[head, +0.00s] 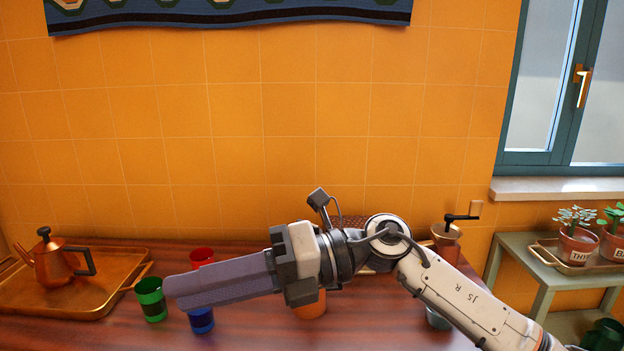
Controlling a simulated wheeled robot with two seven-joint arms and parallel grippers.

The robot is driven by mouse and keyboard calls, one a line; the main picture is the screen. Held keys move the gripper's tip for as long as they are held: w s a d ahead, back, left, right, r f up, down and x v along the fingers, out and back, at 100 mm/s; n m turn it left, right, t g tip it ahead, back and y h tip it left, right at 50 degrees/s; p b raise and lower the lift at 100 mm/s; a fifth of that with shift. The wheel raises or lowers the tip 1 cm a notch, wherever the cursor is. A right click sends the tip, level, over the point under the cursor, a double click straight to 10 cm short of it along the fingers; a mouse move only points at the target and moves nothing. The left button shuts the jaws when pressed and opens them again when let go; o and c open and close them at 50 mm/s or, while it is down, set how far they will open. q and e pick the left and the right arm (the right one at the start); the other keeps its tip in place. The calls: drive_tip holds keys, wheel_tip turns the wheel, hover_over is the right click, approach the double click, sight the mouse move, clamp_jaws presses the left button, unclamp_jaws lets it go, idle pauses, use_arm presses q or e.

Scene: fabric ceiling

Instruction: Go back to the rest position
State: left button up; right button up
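My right arm comes in from the lower right and reaches left over the wooden table (240,335). Its gripper (180,287) points left, in front of the cups. I see it side-on, with the long purple-grey near finger covering the other side, so its opening is hidden. No object shows at its fingertips. My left arm and gripper are not in view.
A copper teapot (52,262) stands on a tray (95,300) at left. Green (151,299), red (201,257), blue (201,320) and orange (311,306) cups are near my gripper. A grinder (446,240) stands behind my arm. Potted plants (577,243) are at right.

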drive_tip(key=w+d+f+m+t+y, duration=0.4)
drive_tip(key=w+d+m+t+y, duration=0.15)
drive_tip(key=m+t, duration=0.85)
drive_tip(key=w+d+f+m+t+h, duration=0.1)
drive_tip(key=d+f+m+t+h, duration=0.4)
drive_tip(key=f+m, duration=0.45)
drive_tip(key=d+f+m+t+h, duration=0.2)
drive_tip(key=d+f+m+h, duration=0.55)
drive_tip(key=f+m, duration=0.2)
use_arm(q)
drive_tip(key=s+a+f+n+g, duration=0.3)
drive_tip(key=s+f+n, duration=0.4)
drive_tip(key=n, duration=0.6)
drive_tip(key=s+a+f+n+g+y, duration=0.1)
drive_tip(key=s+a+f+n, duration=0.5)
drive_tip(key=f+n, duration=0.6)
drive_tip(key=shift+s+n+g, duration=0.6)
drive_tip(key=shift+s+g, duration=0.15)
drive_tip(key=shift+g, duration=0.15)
use_arm(e)
drive_tip(key=s+d+f+m+g+h, duration=0.3)
drive_tip(key=s+d+f, duration=0.3)
drive_tip(key=s+f, duration=0.5)
drive_tip(key=s+d+f+m+g+h, duration=0.3)
drive_tip(key=s+d+f+m+g, duration=0.2)
drive_tip(key=s+f, duration=0.6)
wheel_tip(320, 180, down, 3)
drive_tip(key=shift+d+m+g+h, duration=0.3)
drive_tip(key=shift+d+m, duration=0.3)
drive_tip(key=shift+d, duration=0.05)
